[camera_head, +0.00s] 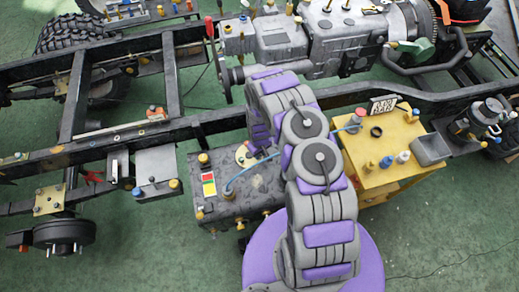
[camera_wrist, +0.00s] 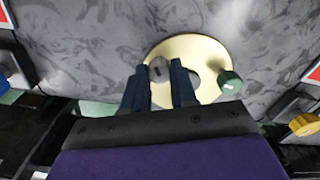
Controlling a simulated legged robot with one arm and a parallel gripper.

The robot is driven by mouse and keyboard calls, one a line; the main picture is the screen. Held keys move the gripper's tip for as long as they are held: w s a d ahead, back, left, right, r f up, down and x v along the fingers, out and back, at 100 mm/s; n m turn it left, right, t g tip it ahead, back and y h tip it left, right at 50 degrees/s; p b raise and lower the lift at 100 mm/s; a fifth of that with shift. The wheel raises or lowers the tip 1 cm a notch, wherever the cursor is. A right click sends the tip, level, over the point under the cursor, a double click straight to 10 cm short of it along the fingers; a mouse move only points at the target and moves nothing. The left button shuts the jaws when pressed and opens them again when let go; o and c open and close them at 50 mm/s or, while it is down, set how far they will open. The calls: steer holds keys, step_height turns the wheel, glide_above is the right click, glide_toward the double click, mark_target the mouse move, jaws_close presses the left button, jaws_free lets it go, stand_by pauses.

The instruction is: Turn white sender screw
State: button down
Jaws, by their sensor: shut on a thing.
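A round brass-coloured sender plate (camera_wrist: 205,52) is set in the grey mottled tank surface in the wrist view. A pale grey-white screw (camera_wrist: 159,68) stands at its left side, between the two dark fingers of my gripper (camera_wrist: 160,82). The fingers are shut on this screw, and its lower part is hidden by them. A green screw (camera_wrist: 230,82) stands at the plate's right edge, outside the fingers. In the head view the plate (camera_head: 242,154) shows on top of the grey tank (camera_head: 235,208), and my arm partly covers it. The white screw cannot be made out there.
A yellow box (camera_head: 378,148) with several coloured caps stands right of my arm. The grey engine block (camera_head: 275,40) lies beyond the black frame rail (camera_head: 130,141). A blue hose (camera_head: 245,173) runs across the tank. Green floor (camera_head: 130,240) is clear at the lower left.

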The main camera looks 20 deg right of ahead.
steer(key=n+p, duration=0.2)
steer(key=shift+r+n+p, duration=0.2)
steer(key=shift+n+p, duration=0.15)
steer(key=shift+n, duration=0.05)
steer(key=shift+s+n+p, duration=0.1)
steer(key=shift+n+p, duration=0.55)
steer(key=shift+n, duration=0.25)
steer(key=shift+n+p, duration=0.6)
steer(key=shift+n, duration=0.3)
steer(key=shift+f+n+p, duration=0.15)
steer(key=shift+n+p, duration=0.4)
steer(key=shift+n, duration=0.65)
steer(key=shift+n+p, duration=0.45)
steer(key=shift+n, duration=0.65)
steer(key=c, duration=0.9)
jaws_free()
